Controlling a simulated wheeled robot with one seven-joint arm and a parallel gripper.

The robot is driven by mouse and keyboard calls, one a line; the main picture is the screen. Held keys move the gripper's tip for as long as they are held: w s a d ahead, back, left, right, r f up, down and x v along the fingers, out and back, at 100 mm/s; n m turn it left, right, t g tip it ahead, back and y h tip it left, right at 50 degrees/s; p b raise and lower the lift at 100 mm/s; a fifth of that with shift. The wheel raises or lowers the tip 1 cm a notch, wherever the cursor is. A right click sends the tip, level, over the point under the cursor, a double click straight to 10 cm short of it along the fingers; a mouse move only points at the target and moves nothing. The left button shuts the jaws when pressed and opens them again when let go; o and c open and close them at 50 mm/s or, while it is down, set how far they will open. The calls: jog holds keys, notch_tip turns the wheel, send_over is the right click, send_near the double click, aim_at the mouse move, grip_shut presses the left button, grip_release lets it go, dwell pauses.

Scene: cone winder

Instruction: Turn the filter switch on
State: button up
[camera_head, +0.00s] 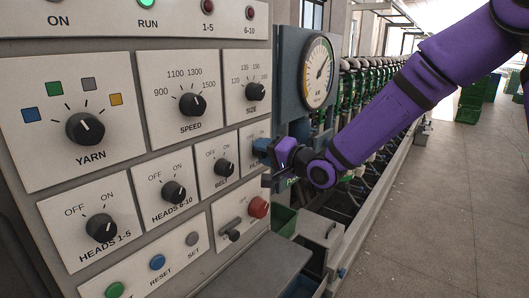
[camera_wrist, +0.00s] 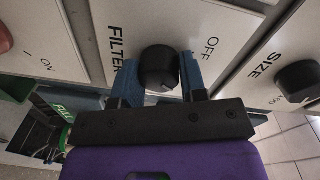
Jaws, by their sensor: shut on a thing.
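The filter switch is a black round knob (camera_wrist: 159,68) on a white plate marked FILTER (camera_wrist: 137,17) in the wrist view. The OFF label shows beside it; the ON label is hidden. I cannot tell clearly which way its pointer faces. My gripper (camera_wrist: 161,64) has its blue fingers on either side of the knob, shut on it. In the head view my gripper (camera_head: 262,148) is at the right edge of the control panel and hides the knob. Part of the filter plate (camera_head: 252,133) shows there.
The belt knob (camera_head: 223,167) is just left of my gripper, and the size knob (camera_head: 256,90) is above. A round gauge (camera_head: 318,70) stands to the upper right. A red button (camera_head: 258,207) is below. Open floor (camera_head: 440,200) lies to the right.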

dwell(0.4)
jog(key=o, duration=0.9)
jog(key=shift+o, duration=0.2)
jog(key=shift+d, duration=0.1)
jog(key=v, duration=1)
jog(key=shift+s+d, duration=0.2)
jog(key=shift+s, duration=0.05)
